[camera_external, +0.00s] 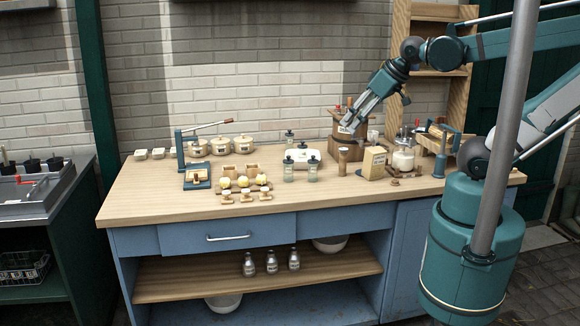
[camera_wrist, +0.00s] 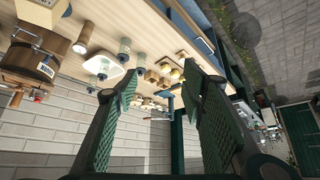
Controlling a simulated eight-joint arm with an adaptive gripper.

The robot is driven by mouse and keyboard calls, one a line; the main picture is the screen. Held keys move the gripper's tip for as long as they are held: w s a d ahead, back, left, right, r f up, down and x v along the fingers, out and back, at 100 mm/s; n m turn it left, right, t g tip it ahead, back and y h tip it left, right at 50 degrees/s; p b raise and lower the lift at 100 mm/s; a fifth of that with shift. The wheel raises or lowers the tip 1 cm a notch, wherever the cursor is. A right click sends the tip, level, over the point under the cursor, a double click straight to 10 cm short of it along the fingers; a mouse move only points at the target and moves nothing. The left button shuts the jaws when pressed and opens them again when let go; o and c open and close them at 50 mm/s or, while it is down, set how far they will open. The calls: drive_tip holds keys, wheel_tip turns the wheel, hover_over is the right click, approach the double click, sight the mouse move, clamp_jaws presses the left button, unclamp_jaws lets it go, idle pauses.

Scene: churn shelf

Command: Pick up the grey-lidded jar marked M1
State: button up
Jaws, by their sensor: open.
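Three small grey-topped jars stand in a row on the lower shelf in the external view: a left one (camera_external: 249,265), a middle one (camera_external: 271,263) and a right one (camera_external: 294,260). Each has a pale label, too small to read, so I cannot tell which is M1. My gripper (camera_external: 348,124) is above the back right of the worktop, beside a wooden churn, far above and to the right of these jars. In the wrist view my gripper (camera_wrist: 160,84) has its green-padded fingers wide apart with nothing held between them. I cannot make out the shelf jars there.
The blue bench's worktop (camera_external: 140,205) overhangs the shelf (camera_external: 190,284). On it stand dark-lidded glass jars (camera_external: 312,170), a white dish (camera_external: 302,155), a wooden churn (camera_external: 346,145), a beige box (camera_external: 374,162) and a lever press (camera_external: 196,175). A bowl (camera_external: 330,243) sits behind the shelf jars' right.

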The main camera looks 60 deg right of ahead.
sight(289, 135)
drive_tip(key=shift+o, duration=0.2)
idle(0.4)
